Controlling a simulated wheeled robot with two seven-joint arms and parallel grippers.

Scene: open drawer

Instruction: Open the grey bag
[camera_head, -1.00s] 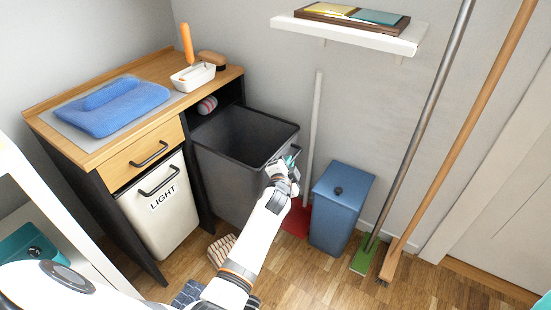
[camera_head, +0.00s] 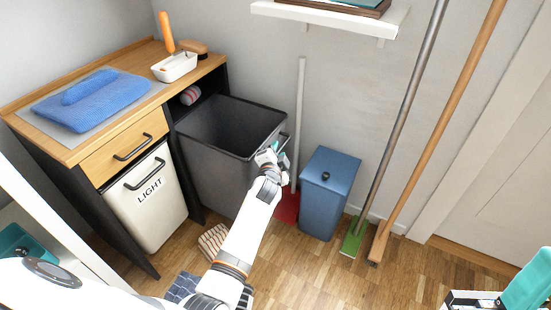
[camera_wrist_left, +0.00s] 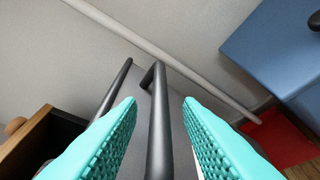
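The grey bag (camera_head: 212,170), a dark grey bin-like container, stands pulled out of the cabinet beside the LIGHT bag. Its open top shows an empty-looking inside. My left gripper (camera_head: 270,155) is at its front right side, by the handle. In the left wrist view the black handle (camera_wrist_left: 158,120) runs between the two teal fingers of the left gripper (camera_wrist_left: 160,106). A gap shows on both sides of the handle, so the gripper is open around it. My right gripper (camera_head: 520,290) is partly in view at the lower right corner, away from the bag; its opening is unclear.
A blue bin (camera_head: 328,190) and a red dustpan (camera_head: 286,208) stand just right of the grey bag. A green broom (camera_head: 355,238) and wooden-handled broom (camera_head: 380,240) lean on the wall. A striped cloth (camera_head: 212,241) lies on the floor in front.

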